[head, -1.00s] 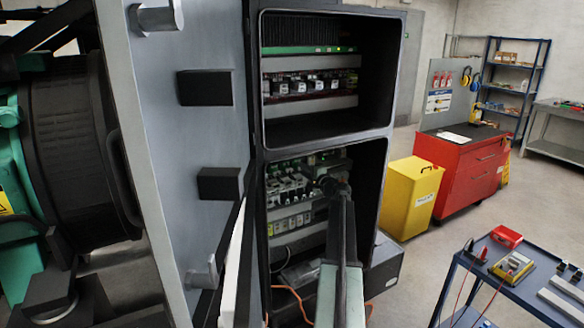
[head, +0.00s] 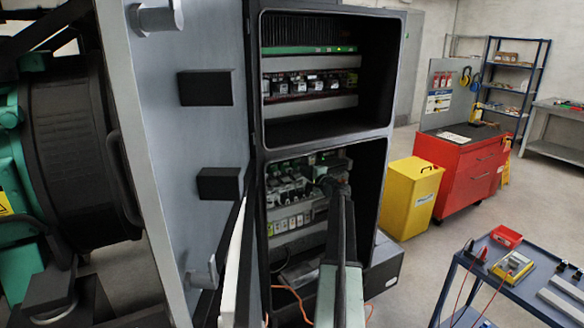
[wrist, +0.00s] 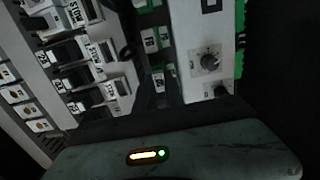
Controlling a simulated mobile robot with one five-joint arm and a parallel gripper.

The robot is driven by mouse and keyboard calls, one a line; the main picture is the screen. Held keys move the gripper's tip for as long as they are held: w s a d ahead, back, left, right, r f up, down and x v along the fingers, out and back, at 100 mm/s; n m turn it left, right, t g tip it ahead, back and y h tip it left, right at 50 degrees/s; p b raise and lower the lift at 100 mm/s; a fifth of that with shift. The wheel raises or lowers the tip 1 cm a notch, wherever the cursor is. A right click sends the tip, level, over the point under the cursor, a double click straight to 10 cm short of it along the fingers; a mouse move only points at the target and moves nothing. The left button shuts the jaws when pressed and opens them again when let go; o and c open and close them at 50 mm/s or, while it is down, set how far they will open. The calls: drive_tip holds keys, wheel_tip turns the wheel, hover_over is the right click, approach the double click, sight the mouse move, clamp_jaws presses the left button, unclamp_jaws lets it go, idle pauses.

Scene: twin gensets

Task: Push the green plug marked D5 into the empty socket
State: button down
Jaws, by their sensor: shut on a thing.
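My gripper (head: 328,183) is inside the lower bay of the open cabinet, close to the row of modules. In the wrist view its dark body fills the bottom, and its jaws are shut on a small green plug (wrist: 158,82) with a pale label. I cannot read the label as D5. Other green parts with white labels (wrist: 151,41) are just beyond it, beside a grey module with a round knob (wrist: 209,61). The empty socket cannot be made out; the gripper and shadow hide the spot. I cannot tell whether the plug touches a socket.
The lower bay's frame and the open cabinet door (head: 190,135) hem in my arm. A yellow bin (head: 410,198), red cabinet (head: 460,172) and blue trolley (head: 520,285) stand to the right.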

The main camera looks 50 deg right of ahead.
drive_tip(key=shift+w, duration=0.1)
drive_tip(key=c, duration=1.3)
unclamp_jaws()
drive_tip(key=shift+c, duration=0.2)
drive_tip(key=v, duration=0.7)
drive_tip(key=shift+s, duration=0.4)
drive_tip(key=shift+a, duration=0.1)
